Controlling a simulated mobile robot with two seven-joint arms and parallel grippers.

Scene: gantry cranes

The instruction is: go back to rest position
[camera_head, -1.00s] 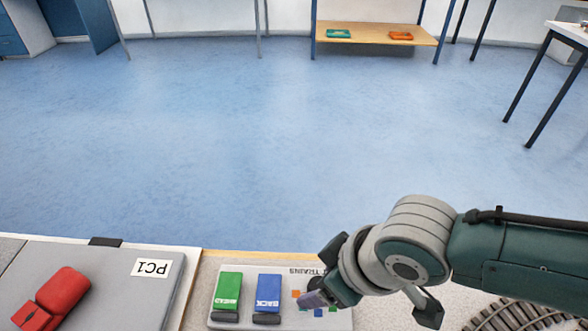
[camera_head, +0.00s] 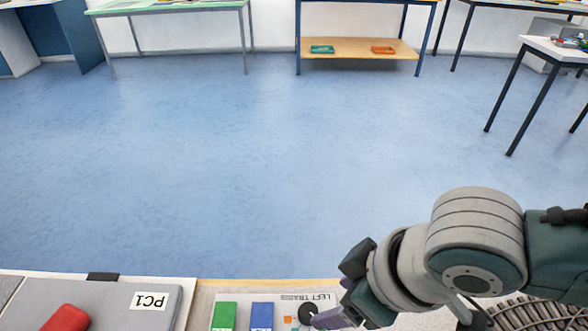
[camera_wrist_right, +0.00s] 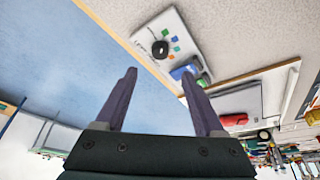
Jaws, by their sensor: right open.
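My right gripper (camera_head: 336,312) is low in the head view, over the right side of a white control panel (camera_head: 286,299). In the right wrist view its two fingers (camera_wrist_right: 160,73) stand apart with nothing between them. The panel bears a green block (camera_head: 224,316), a blue block (camera_head: 262,316) and a round black knob (camera_head: 308,313). The knob (camera_wrist_right: 160,48) shows whole in the wrist view, apart from the fingers. My left gripper is not in view.
A grey board labelled PC1 (camera_head: 120,302) with a red part (camera_head: 67,318) lies left of the panel. Curved track (camera_head: 530,312) lies at lower right, partly behind my arm. Blue floor (camera_head: 220,170) is open beyond the bench. Tables and a shelf (camera_head: 360,50) stand far back.

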